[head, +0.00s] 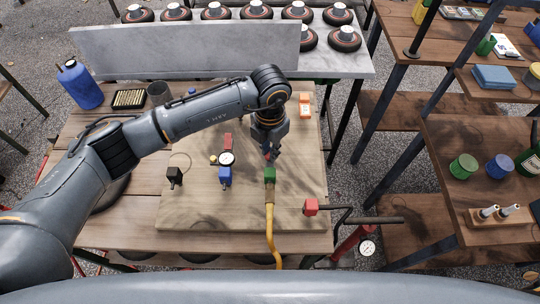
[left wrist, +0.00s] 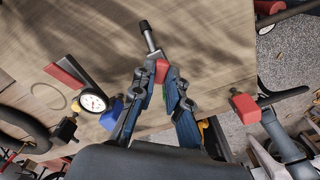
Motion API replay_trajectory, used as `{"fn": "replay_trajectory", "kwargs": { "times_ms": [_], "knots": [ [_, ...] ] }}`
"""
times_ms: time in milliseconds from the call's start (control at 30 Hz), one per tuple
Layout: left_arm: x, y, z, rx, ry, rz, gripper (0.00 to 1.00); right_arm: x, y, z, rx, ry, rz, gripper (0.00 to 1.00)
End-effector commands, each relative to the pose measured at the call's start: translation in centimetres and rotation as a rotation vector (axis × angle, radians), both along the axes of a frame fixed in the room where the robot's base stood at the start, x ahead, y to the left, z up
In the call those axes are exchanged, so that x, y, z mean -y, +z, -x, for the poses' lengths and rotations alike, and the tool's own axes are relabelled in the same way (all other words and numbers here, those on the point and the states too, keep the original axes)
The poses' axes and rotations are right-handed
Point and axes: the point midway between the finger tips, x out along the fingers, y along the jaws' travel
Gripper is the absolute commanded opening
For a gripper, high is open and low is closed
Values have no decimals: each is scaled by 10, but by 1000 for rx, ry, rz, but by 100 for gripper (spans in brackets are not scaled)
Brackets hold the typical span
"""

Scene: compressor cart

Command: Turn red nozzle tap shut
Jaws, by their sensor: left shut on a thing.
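The red nozzle tap (left wrist: 163,71) sits between my left gripper's fingertips in the left wrist view, with a dark grey nozzle (left wrist: 148,35) sticking out beyond it. My left gripper (left wrist: 161,76) is shut on this red part. In the head view my left gripper (head: 270,153) points down over the wooden board, just behind a green block (head: 269,175) with a yellow hose. Only a little of the red part shows there, as the fingers cover it. My right gripper is in neither view.
A dial gauge (head: 227,158) with a blue block (head: 225,176) and a red lever (head: 228,141) stands left of the gripper. A black block (head: 175,176) is farther left. A red block (head: 311,206) is at the board's front right. The board's front left is clear.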

Motion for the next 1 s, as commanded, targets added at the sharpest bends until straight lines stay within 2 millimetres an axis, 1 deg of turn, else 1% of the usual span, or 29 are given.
{"fn": "replay_trajectory", "kwargs": {
  "times_ms": [33, 500, 700, 900, 1000],
  "knots": [
    [-1, -7, -2, 6, -45, -2, 0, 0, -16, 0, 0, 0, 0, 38],
    [0, -7, -2, 5, -484, -2, 0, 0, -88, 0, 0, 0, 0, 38],
    [0, -5, -1, 5, -641, 0, 0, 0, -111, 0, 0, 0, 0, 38],
    [0, -3, -1, 3, -754, 0, 0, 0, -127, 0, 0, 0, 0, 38],
    [0, -2, -1, 3, -793, 0, 0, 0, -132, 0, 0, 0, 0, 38]
  ]
}}
